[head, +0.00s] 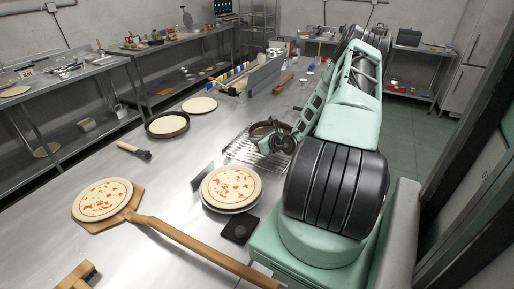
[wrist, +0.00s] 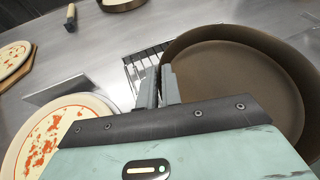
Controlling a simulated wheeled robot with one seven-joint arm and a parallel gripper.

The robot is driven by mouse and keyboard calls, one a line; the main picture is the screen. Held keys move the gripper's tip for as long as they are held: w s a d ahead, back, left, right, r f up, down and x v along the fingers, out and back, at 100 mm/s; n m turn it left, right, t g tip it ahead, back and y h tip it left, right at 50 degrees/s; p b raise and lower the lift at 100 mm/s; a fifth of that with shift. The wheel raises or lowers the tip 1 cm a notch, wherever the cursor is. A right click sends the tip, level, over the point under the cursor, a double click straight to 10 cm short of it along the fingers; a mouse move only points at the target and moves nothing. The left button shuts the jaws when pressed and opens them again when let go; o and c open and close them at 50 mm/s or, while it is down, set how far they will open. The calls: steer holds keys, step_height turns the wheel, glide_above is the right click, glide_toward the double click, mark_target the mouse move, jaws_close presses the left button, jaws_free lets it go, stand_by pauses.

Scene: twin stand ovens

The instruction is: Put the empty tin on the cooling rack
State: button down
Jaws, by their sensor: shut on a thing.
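The empty tin (head: 262,129) is a round brown pan at the far right part of the cooling rack (head: 240,153), partly hidden behind my arm in the head view. In the wrist view the tin (wrist: 245,85) fills the right side, its inside bare. My gripper (wrist: 168,82) is shut on the tin's near left wall, and it also shows in the head view (head: 277,142). The wire rack shows left of the tin in the wrist view (wrist: 143,65). I cannot tell whether the tin touches the rack or is held just above it.
A pizza on a round plate (head: 231,187) stands close in front of the rack, beside a scraper (head: 203,177). Another pizza (head: 102,199) lies on a long-handled peel (head: 190,240). A dough-filled pan (head: 167,125) and a brush (head: 134,150) lie left. Bare steel counter lies between them.

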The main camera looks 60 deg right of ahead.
steer(key=shift+f+p, duration=0.65)
steer(key=shift+f, duration=2)
steer(key=c, duration=1.6)
jaws_free()
steer(key=shift+s, duration=0.1)
